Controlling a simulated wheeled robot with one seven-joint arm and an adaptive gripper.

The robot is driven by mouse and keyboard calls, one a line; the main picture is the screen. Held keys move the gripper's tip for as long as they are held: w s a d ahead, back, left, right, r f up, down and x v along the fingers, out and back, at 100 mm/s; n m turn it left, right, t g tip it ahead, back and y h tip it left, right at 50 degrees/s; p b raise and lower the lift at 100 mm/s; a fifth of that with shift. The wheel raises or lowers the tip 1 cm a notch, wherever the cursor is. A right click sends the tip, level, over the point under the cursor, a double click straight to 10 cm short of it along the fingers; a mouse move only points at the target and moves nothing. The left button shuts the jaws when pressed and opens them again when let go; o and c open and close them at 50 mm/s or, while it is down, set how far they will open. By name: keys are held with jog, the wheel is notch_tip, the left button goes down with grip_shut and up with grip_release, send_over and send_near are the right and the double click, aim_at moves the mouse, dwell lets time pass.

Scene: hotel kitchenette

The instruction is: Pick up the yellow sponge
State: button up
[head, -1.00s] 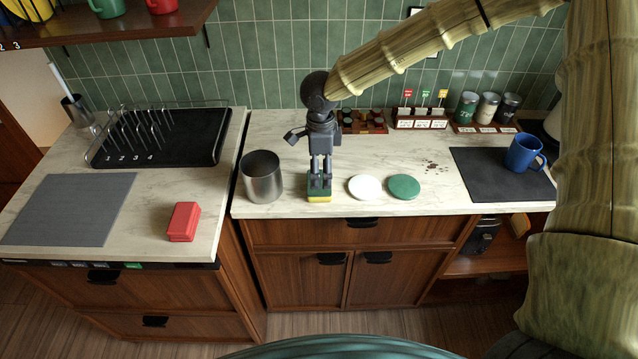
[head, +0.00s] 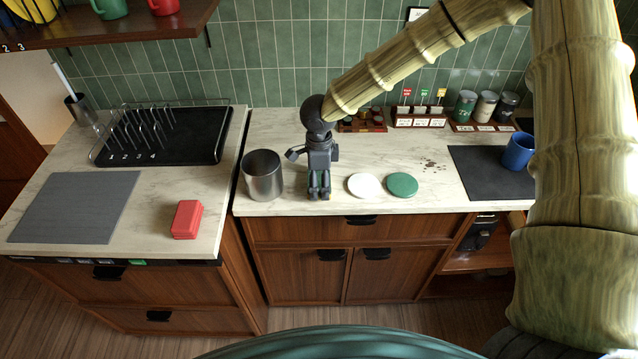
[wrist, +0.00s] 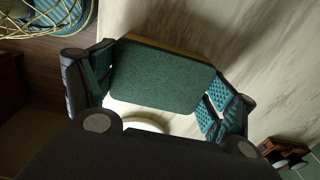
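The yellow sponge (wrist: 158,76) shows its dark green top in the wrist view, with a thin strip of yellow along its upper edge. My gripper (wrist: 163,82) has one finger on each side of it in that view. The fingers are spread wide, close to the sponge's two ends; whether the pads touch it is hard to tell. In the head view my gripper (head: 319,192) points down at the counter between the metal canister and the white disc. Its fingers hide the sponge there.
The metal canister (head: 263,175) stands close on the left. A white disc (head: 364,186) and a green disc (head: 402,185) lie to the right. A red block (head: 187,219) lies on the left counter. A blue mug (head: 517,151) stands on a dark mat (head: 478,175).

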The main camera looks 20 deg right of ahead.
aim_at(319, 180)
dwell(0.4)
jog(key=shift+r+b, duration=0.35)
jog(key=shift+r, duration=0.25)
notch_tip(319, 180, up, 2)
jog(key=shift+r+b, duration=0.1)
jog(key=shift+b, duration=0.45)
jog(key=s+d+r+b, duration=0.1)
jog(key=s+d+b, duration=0.2)
jog(key=s, duration=1.1)
jog(key=d, duration=0.3)
jog(key=shift+s+d+r+b, duration=0.2)
jog(key=shift+s+r+b, duration=0.1)
jog(key=shift+s, duration=0.1)
jog(key=shift+c, duration=0.3)
